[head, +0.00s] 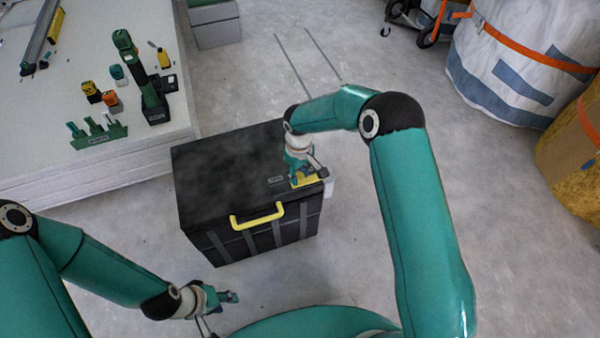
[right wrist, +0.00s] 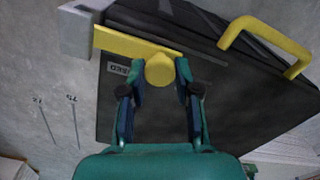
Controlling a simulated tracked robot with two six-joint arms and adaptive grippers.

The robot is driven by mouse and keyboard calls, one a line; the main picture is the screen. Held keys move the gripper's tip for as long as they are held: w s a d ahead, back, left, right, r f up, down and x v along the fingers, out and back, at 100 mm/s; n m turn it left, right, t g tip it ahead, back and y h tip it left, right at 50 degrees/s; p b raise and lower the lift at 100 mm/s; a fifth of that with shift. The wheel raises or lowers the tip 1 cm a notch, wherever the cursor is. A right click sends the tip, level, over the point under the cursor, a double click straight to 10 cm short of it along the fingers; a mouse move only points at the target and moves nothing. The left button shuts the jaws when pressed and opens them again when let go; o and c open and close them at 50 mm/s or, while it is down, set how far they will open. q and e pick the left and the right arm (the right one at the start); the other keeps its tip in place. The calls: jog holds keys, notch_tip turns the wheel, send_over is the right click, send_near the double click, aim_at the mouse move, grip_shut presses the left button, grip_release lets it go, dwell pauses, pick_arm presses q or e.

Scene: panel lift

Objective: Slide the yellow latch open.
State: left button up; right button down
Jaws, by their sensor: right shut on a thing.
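The yellow latch (head: 306,180) lies on the lid of a black case (head: 225,165), near its right front corner. In the right wrist view the latch bar (right wrist: 125,42) reaches from a pale grey block (right wrist: 75,32) onto the lid and carries a round yellow knob. My right gripper (head: 297,176) is at the latch. In the right wrist view its fingers (right wrist: 160,75) stand on both sides of the knob, shut on it. My left gripper (head: 224,298) hangs low in front of the case, apart from it; its opening is too small to judge.
A yellow handle (head: 257,217) sits on the case's front side. A dark label (right wrist: 118,68) with partly hidden lettering lies beside the latch. Floor right of the case is clear; large bags (head: 510,60) stand beyond.

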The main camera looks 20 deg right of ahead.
jog(key=shift+a, duration=1.4)
jog(key=c, duration=0.8)
grip_release()
jog(key=shift+r, duration=0.25)
notch_tip(320, 180, up, 11)
jog(key=shift+r, duration=0.15)
